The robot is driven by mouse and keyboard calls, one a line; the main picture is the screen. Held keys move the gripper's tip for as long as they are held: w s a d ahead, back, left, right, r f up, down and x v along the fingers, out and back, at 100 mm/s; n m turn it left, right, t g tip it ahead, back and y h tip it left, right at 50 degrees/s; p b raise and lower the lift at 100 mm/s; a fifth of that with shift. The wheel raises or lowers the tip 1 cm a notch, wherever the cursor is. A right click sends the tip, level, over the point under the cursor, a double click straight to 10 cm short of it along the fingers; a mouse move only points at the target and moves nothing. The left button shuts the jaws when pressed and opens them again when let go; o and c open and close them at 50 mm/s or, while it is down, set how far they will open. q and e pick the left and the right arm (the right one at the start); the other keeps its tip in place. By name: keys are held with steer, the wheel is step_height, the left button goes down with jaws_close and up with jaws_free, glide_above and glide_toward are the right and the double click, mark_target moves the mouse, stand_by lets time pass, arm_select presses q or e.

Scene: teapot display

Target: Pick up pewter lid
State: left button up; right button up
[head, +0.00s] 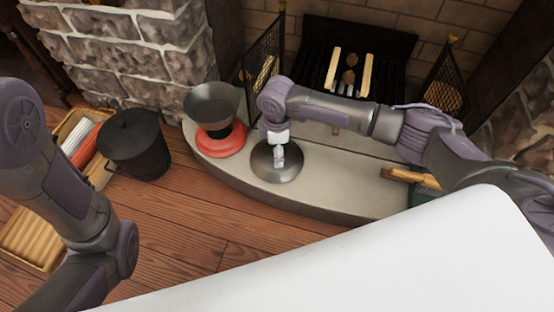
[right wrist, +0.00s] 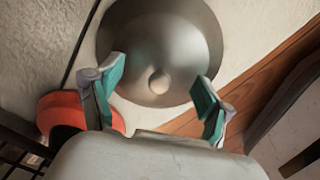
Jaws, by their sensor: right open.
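The pewter lid (head: 268,171) is a round grey metal dome lying on the stone hearth in the head view. In the right wrist view the lid (right wrist: 140,45) fills the upper middle, with its round knob (right wrist: 159,80) near its centre. My right gripper (head: 279,160) is over the lid in the head view. In the right wrist view its teal-padded fingers (right wrist: 160,95) are spread wide, one on each side of the knob, with nothing between them. I cannot tell the height gap. My left arm shows at the left, but its gripper is out of view.
A grey bowl (head: 211,102) on a red round base (head: 221,146) stands just left of the lid. A black bucket (head: 135,147) stands on the wood floor. The fireplace grate (head: 357,48) and mesh screens (head: 262,62) are behind. The hearth's front (head: 335,195) is bare.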

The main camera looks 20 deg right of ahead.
jaws_close()
steer(key=shift+s, duration=0.1)
stand_by(0.3)
